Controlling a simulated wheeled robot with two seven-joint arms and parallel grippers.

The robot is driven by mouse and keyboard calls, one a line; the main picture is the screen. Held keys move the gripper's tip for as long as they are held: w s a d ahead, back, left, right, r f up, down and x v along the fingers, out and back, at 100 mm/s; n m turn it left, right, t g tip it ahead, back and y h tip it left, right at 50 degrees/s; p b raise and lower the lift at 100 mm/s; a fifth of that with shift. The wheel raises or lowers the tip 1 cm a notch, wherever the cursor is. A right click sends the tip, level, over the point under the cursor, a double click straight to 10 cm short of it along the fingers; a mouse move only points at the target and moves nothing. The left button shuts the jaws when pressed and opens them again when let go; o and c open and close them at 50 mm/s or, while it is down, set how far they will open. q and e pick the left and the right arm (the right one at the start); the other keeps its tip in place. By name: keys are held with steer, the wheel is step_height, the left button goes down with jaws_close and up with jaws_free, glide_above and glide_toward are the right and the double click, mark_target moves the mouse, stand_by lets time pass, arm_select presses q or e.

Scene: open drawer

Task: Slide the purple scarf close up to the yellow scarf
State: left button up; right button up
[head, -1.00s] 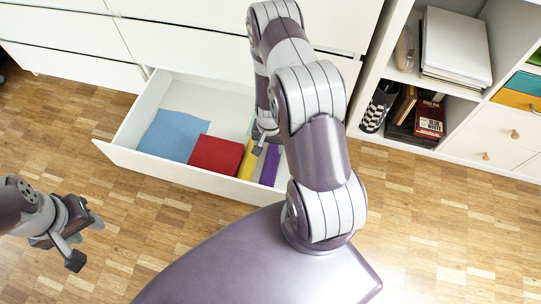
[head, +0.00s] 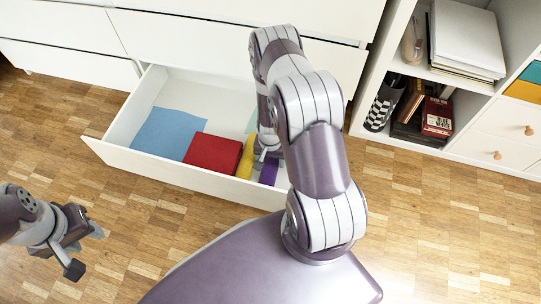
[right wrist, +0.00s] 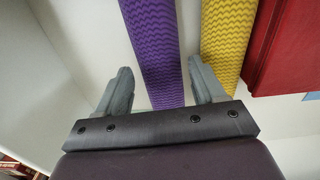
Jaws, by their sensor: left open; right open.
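The purple scarf (head: 269,172) is a narrow rolled strip in the open drawer, partly hidden by my right arm in the head view. The yellow scarf (head: 245,162) lies left of it there. In the right wrist view the purple scarf (right wrist: 152,45) runs between my open fingers, and the yellow scarf (right wrist: 227,40) lies to its right across a narrow pale gap. My right gripper (right wrist: 162,85) is open, one finger on each side of the purple scarf; contact cannot be told. My left gripper (head: 85,251) is open and empty over the floor, outside the drawer.
A red folded item (head: 213,153) lies beside the yellow scarf, with a blue cloth (head: 168,133) further left. The white drawer (head: 150,168) has bare floor towards its back. A shelf unit (head: 385,90) with books stands to the right.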

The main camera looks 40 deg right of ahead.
mark_target(270, 162)
step_height(270, 162, down, 3)
steer(key=shift+f+b, duration=0.2)
steer(key=shift+b, duration=0.6)
arm_select(q)
step_height(270, 162, down, 2)
steer(key=shift+f, duration=0.25)
arm_select(e)
steer(key=c, duration=0.9)
arm_select(q)
steer(key=shift+r, duration=0.1)
arm_select(e)
steer(key=shift+a+r, duration=0.1)
